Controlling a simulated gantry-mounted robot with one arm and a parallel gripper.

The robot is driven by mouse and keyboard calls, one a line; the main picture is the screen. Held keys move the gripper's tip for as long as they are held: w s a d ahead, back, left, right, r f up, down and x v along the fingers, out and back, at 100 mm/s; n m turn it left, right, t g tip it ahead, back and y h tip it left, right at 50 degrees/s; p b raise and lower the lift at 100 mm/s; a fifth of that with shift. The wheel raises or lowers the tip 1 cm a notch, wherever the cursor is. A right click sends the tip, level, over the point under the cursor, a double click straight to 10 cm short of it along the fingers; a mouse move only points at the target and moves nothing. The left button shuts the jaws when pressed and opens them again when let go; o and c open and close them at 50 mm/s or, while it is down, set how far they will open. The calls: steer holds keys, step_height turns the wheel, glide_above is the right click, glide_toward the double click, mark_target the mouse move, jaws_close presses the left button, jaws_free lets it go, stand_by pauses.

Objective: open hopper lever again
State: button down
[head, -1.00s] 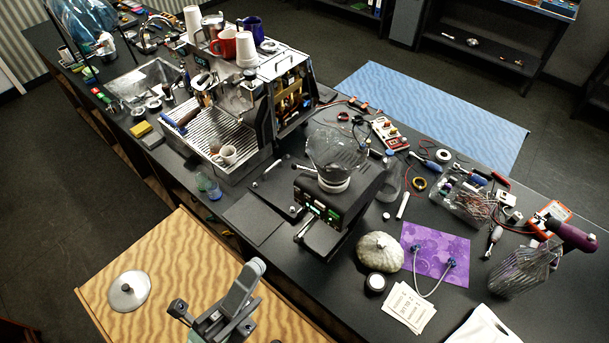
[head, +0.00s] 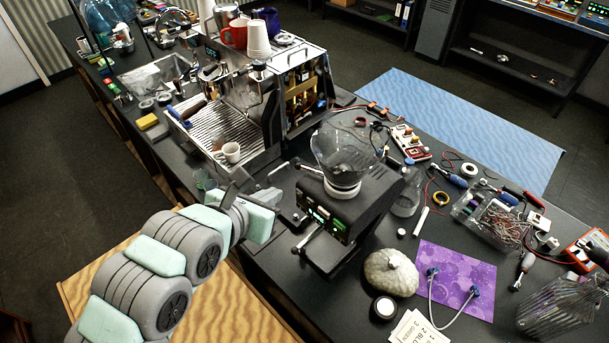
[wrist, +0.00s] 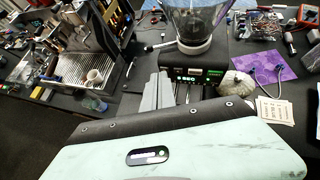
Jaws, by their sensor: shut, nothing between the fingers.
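The clear hopper (head: 345,140) sits on a pale collar atop the black grinder (head: 350,205); it also shows in the wrist view (wrist: 197,18). A thin light lever with a dark end (head: 309,169) sticks out to the left near the collar; it shows in the wrist view (wrist: 164,45) too. I cannot tell for sure that it is the hopper lever. My gripper (wrist: 160,88) is shut and empty, its grey fingers in front of the grinder's lower left and apart from the lever.
A metal espresso machine (head: 235,110) stands left of the grinder, with a white cup (head: 230,152) on its tray. A second bar (head: 310,237) sticks out from the grinder's front.

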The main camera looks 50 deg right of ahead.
steer(key=shift+w, duration=0.1)
steer(key=p, duration=0.2)
glide_toward(299, 182)
steer(key=d+f, duration=0.2)
steer(key=d, duration=0.2)
steer(key=shift+w+d+f, duration=0.2)
steer(key=shift+w+d, duration=0.45)
steer(key=shift+d, duration=0.3)
steer(key=shift+w+d+f, duration=0.15)
steer(key=shift+w+d, duration=0.55)
steer(key=shift+d, duration=0.2)
steer(key=shift+f, duration=0.1)
